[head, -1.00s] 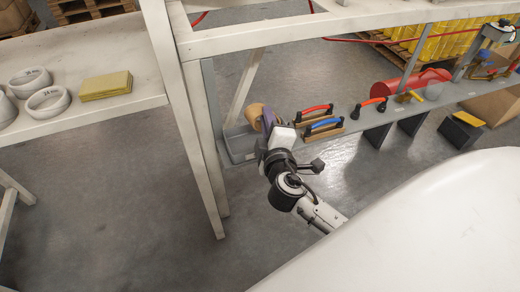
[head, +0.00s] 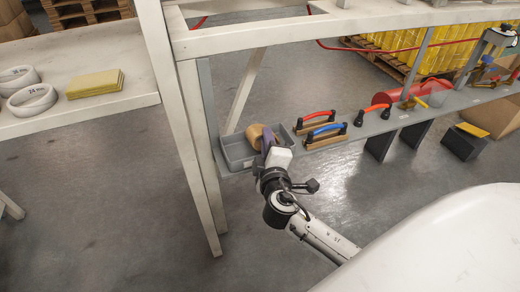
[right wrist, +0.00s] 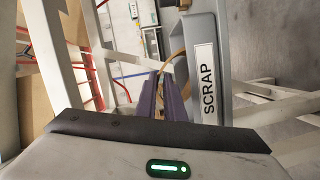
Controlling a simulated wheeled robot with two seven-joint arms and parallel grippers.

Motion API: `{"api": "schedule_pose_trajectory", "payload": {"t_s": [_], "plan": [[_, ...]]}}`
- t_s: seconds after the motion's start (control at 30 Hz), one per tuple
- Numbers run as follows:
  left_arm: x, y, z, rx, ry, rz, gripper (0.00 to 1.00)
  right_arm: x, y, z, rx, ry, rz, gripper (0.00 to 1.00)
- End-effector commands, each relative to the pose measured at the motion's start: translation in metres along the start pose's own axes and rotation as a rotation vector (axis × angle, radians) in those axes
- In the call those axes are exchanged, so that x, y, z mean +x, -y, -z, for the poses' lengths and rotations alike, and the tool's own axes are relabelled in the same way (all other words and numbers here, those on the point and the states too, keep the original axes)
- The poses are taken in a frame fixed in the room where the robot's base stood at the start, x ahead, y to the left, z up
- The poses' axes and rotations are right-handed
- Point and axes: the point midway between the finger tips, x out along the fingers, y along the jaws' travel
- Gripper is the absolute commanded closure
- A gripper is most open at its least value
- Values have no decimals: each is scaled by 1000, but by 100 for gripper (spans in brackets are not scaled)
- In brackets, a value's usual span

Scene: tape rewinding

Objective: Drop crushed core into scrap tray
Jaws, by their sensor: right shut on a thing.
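The crushed core (head: 255,134) is a tan cardboard ring. My right gripper (head: 267,142) is shut on it with purple fingers and holds it at the right side of the grey scrap tray (head: 232,164). In the head view the core overlaps the tray's back right part; I cannot tell whether it touches the tray. In the right wrist view the purple fingers (right wrist: 165,98) are beside the tray wall (right wrist: 222,60) with its SCRAP label, and only a thin tan edge of the core (right wrist: 176,56) shows between them. My left gripper is out of view.
Red and blue handled tools (head: 322,118) lie on the grey shelf just right of the tray. A white frame post (head: 200,150) stands close on the left. A white table (head: 135,97) with white rings (head: 32,100) and a yellow pad (head: 95,83) is farther left.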

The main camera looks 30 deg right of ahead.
Motion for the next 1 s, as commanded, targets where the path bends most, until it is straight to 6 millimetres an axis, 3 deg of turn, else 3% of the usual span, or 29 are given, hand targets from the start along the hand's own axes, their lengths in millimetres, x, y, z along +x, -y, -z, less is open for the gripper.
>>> {"api": "schedule_pose_trajectory", "payload": {"t_s": [0.07, 0.1, 0.23, 0.5, 0.63, 1.0], "plan": [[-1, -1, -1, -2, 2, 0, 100, 0, -1, 0, 0, 0, -1, 100], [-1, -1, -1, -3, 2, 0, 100, 0, -1, 0, 0, 0, -1, 90], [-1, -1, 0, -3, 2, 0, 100, 0, -1, 0, 0, -1, -1, 69], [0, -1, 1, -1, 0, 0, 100, -1, -1, 0, 0, 0, 0, 69], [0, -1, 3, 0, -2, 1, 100, -10, 0, 1, 2, -1, 2, 69], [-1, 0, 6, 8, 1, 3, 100, -80, 0, 0, 2, 1, 4, 69]]}}
